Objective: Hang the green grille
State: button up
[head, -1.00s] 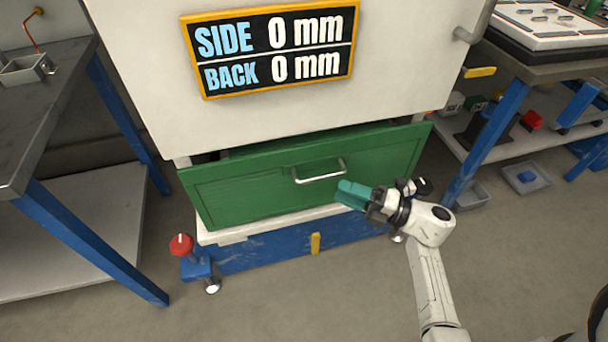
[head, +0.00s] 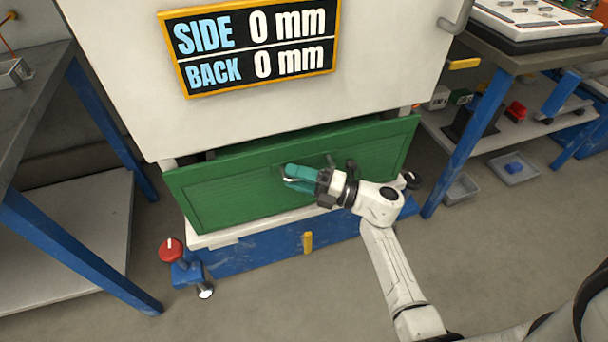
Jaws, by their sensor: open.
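The green grille (head: 235,188) is a wide panel with a metal handle (head: 330,160) at its middle. It stands across the low front of the white cabinet, above a blue base, with a dark gap along its top edge. My gripper (head: 291,178) has teal fingers and is open in front of the handle. The gripper hides most of the handle, so I cannot tell whether the fingers are around it or touching it.
A sign (head: 250,45) on the cabinet reads SIDE 0 mm, BACK 0 mm. A red knob (head: 171,249) stands at the base's left corner, and a yellow tab (head: 307,242) is on its front. Blue-legged benches flank both sides. The floor in front is clear.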

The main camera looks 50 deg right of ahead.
grip_shut()
dwell(0.3)
dwell(1.1)
